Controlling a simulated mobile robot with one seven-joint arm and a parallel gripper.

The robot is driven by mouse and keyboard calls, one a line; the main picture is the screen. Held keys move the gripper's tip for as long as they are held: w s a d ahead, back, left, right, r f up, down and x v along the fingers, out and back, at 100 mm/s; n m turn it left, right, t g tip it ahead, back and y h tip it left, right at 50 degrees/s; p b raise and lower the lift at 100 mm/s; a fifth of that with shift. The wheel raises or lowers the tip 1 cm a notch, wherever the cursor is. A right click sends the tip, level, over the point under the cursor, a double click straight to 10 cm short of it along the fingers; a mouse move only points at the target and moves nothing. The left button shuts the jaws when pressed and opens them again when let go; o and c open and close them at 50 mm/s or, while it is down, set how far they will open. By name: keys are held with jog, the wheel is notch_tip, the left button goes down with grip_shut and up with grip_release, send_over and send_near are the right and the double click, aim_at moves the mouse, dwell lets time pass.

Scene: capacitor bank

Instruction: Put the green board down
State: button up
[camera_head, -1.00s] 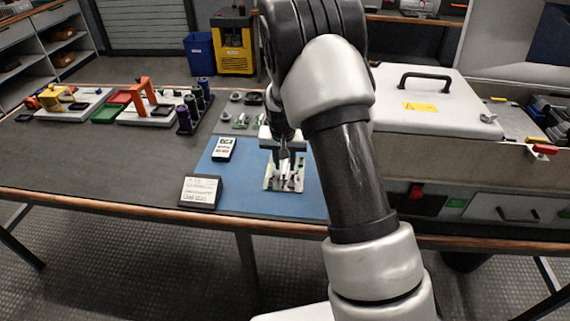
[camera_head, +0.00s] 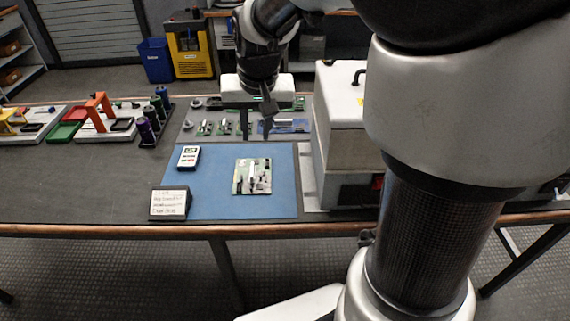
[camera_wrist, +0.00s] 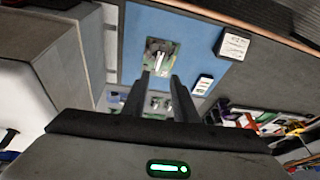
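The green board (camera_head: 252,176), with light and dark parts on top, lies flat on the blue mat (camera_head: 212,200). Nothing touches it from above. My gripper (camera_head: 267,127) is raised above and behind the board, apart from it. In the wrist view the two fingers of my gripper (camera_wrist: 160,76) stand apart with nothing gripped between them. The board (camera_wrist: 160,46) shows on the mat (camera_wrist: 190,52) beyond the fingertips.
A small white meter (camera_head: 188,157) and a dark stand with a white label (camera_head: 170,203) are on the mat's left side. More boards (camera_head: 222,127) lie behind the mat. A large pale box (camera_head: 340,110) stands close on the right.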

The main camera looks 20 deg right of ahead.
jog(key=s+r+n+t, duration=0.1)
jog(key=s+r, duration=0.2)
jog(key=s, duration=0.7)
jog(key=s+r+n, duration=0.1)
jog(key=s+r, duration=0.2)
jog(key=s, duration=0.7)
jog(key=shift+s+d+n+t, duration=0.25)
jog(key=shift+d+n+t, duration=0.05)
jog(key=shift+t, duration=0.1)
jog(key=shift+r, duration=0.2)
notch_tip(320, 180, up, 18)
jog(key=p, duration=1.8)
